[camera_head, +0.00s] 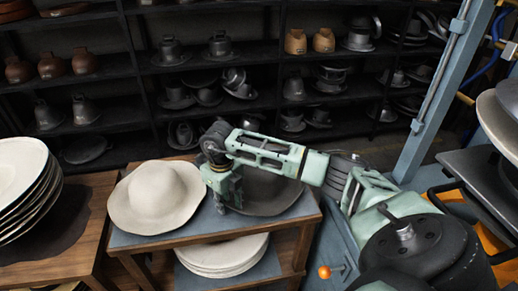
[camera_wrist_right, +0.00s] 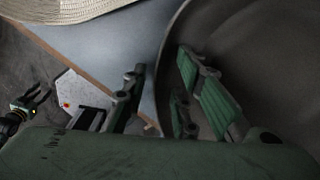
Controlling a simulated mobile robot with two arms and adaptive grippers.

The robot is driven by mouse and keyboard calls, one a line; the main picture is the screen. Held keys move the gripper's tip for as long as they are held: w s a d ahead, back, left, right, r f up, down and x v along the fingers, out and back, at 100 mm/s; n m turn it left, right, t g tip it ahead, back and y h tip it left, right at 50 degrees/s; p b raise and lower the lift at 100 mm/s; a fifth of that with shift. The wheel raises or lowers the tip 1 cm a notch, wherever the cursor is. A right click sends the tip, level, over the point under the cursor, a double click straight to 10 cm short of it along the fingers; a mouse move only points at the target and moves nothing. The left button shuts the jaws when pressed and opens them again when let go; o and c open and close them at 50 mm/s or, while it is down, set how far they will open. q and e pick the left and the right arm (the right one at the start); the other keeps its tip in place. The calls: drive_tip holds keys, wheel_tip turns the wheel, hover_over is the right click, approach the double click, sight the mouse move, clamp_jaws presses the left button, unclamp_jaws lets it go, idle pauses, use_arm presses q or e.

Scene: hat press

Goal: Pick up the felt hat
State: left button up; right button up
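The cream felt hat (camera_head: 158,195) lies brim down on the left of a small blue-topped table. Its pale brim (camera_wrist_right: 60,8) shows at the top left in the wrist view. A dark grey felt hat (camera_head: 272,192) lies on the table's right, partly hidden behind my right gripper (camera_head: 229,203). In the wrist view my right gripper (camera_wrist_right: 165,95) is open, its fingers apart on either side of the dark hat's brim edge (camera_wrist_right: 174,45). I cannot tell whether they touch it. My left gripper (camera_wrist_right: 36,98) seems to be the small dark pronged shape, prongs apart, at the lower left.
The table top (camera_head: 150,240) is blue with wooden edges. A stack of pale discs (camera_head: 225,258) sits on its lower shelf. Another pale stack (camera_head: 22,185) stands on a wooden table at left. Shelves of dark hat forms fill the back. A blue-grey post (camera_head: 433,95) rises at right.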

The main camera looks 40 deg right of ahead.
clamp_jaws()
drive_tip(key=shift+r, duration=0.1)
